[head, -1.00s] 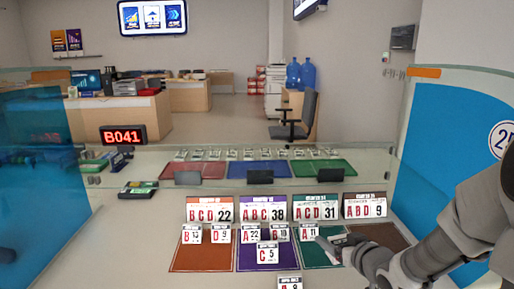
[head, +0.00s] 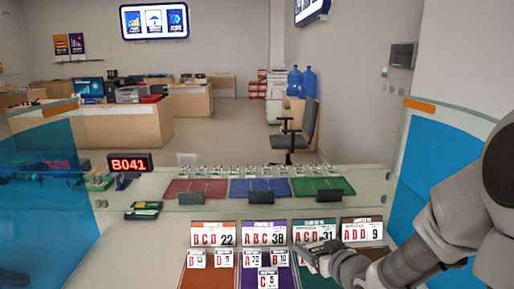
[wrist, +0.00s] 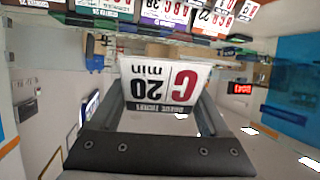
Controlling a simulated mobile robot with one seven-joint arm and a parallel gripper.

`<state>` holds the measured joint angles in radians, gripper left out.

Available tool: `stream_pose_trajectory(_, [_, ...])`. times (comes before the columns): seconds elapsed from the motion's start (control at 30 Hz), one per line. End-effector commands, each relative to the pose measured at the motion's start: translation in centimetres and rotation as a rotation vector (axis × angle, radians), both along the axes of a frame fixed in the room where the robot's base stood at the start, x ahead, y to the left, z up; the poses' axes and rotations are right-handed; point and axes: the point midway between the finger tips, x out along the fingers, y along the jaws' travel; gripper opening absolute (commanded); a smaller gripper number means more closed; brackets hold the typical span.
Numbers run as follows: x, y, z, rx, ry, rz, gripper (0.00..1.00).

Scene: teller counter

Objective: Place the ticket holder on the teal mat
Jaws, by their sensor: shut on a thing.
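My gripper (head: 312,256) hangs over the teal mat (head: 312,283) at the right in the head view. In the wrist view my gripper (wrist: 160,100) is shut on a white ticket holder (wrist: 158,82) marked "C 20 min", which appears upside down there. In the head view this holder is hard to make out against the gripper. The mat's big "ACD 31" sign (head: 315,232) stands at its back edge. My gripper and arm hide part of the mat.
An orange mat (head: 205,280) and a purple mat (head: 248,282) lie to the left, bearing several small ticket cards. An "ADD 9" sign (head: 361,231) stands to the right. A glass screen and coloured trays (head: 258,187) are behind.

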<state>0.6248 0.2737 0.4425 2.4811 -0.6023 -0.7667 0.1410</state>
Motion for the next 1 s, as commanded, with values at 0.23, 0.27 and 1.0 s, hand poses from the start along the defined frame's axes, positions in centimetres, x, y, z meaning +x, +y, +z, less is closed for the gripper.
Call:
stream_pose_trajectory(0.23, [0.0,0.0,2.7,0.000,0.000,0.000,0.23])
stream_pose_trajectory(0.27, [0.0,0.0,2.8,0.000,0.000,0.000,0.23])
stream_pose_trajectory(1.0, [3.0,-13.6,-6.0,0.014,-0.008,-0.144,0.23])
